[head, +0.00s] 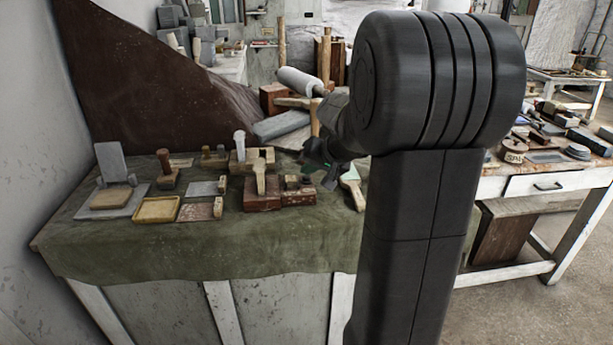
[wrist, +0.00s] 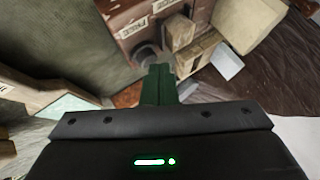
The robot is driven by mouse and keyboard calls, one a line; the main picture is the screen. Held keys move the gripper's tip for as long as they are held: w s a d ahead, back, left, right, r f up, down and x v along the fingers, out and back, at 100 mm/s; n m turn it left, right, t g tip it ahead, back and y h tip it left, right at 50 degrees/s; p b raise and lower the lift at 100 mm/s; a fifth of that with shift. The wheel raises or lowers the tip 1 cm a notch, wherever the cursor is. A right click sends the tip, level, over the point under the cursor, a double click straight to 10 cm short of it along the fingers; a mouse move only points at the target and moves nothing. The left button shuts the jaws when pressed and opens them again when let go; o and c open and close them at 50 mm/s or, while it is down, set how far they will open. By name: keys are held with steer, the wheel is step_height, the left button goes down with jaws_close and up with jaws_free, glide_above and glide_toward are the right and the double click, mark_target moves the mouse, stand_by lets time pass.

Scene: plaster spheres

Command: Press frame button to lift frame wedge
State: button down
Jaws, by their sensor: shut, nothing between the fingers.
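My gripper (head: 322,170) is shut and empty over the right part of the cloth-covered table. Its green fingertips also show together in the wrist view (wrist: 159,72). Just beyond the tips is a dark round knob (wrist: 147,54) on a reddish-brown block (wrist: 118,14) with small pale labels; the lettering is too blurred to read surely. A light wooden block (wrist: 198,52) sits right of the tips. In the head view a reddish-brown base (head: 262,199) with an upright wooden piece (head: 260,177) stands left of my gripper. I cannot tell which part is the frame button or wedge; contact is unclear.
A yellow tray (head: 157,210) and several small blocks lie on the green cloth (head: 200,246) to the left. A pale-bladed scraper (head: 353,187) lies right of my gripper. A grey slab (head: 281,125) and a roller (head: 299,81) are behind. The front cloth is clear.

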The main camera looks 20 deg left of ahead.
steer(key=shift+f, duration=0.25)
steer(key=shift+r, duration=0.15)
steer(key=shift+r+p, duration=0.5)
steer(key=shift+r, duration=0.35)
step_height(320, 180, up, 5)
steer(key=p, duration=0.3)
steer(key=shift+d, duration=0.1)
stand_by(0.9)
